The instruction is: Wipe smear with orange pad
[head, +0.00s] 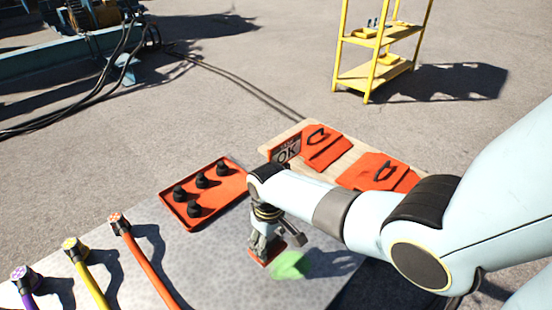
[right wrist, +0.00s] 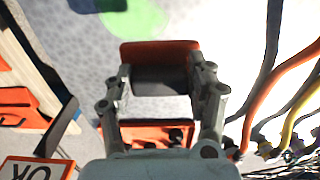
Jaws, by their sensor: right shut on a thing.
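My right gripper (head: 267,242) is over the grey speckled table, shut on the orange pad (head: 257,260). In the right wrist view, the pad (right wrist: 160,47) spans the space between the fingertips (right wrist: 160,78), with a dark part on its near side. The bright green smear (head: 290,265) lies on the table just right of the pad. In the right wrist view the smear (right wrist: 138,15) is beyond the pad's far edge. I cannot tell whether the pad touches the table. My left gripper is not in view.
An orange tray (head: 222,205) with several black knobs stands left of my gripper. An OK sign (head: 287,150) and orange items (head: 378,171) sit on a wooden board behind. Purple, yellow and orange cables (head: 150,265) lie front left. A yellow shelf (head: 375,75) stands far back.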

